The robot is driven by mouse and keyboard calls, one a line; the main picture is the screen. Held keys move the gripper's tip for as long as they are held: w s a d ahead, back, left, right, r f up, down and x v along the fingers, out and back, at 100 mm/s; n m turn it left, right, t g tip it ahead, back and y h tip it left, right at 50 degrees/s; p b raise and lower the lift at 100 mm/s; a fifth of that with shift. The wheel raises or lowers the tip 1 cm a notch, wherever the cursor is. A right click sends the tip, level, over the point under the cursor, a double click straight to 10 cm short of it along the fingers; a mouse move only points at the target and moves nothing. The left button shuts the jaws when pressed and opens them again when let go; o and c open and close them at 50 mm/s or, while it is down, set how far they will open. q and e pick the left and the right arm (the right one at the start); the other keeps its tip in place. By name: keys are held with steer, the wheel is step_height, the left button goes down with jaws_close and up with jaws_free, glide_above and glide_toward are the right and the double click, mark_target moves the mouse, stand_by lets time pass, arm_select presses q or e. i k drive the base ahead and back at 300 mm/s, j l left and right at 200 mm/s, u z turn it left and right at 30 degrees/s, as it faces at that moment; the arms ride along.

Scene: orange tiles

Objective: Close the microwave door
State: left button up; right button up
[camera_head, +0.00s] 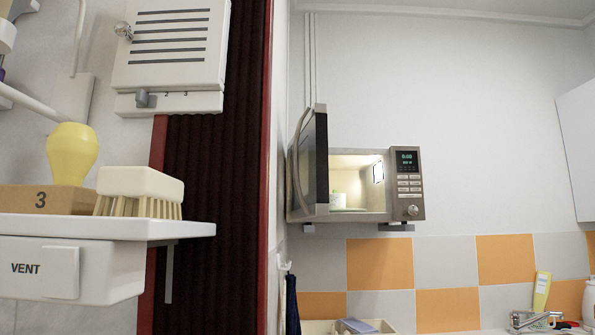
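The microwave (405,185) is mounted on the white wall, right of the picture's middle, above the orange and grey tiles. Its door (317,160) stands wide open, swung out toward me on the left side, with a curved handle (297,165) on its outer face. The lit inside shows, with a small white item (338,200) in it that I cannot identify. The control panel with a green display is on the right. Neither of my grippers shows in this view.
At the left, a white shelf (190,229) holds a brush (140,185), a wooden block marked 3 (45,200) and a yellow bulb-shaped thing (72,153). A dark red-edged panel (215,200) stands beside it.

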mark_target(307, 169)
steer(key=i+l+u, duration=0.1)
steer(key=l, duration=0.35)
steer(key=i+l+u, duration=0.15)
steer(key=l, duration=0.3)
steer(key=i+l+u, duration=0.1)
steer(key=i+l, duration=0.15)
steer(key=l, duration=0.2)
steer(key=i+l+u, duration=0.15)
steer(key=l, duration=0.3)
steer(key=l+u, duration=0.1)
steer(key=l, duration=0.4)
steer(key=i, duration=0.05)
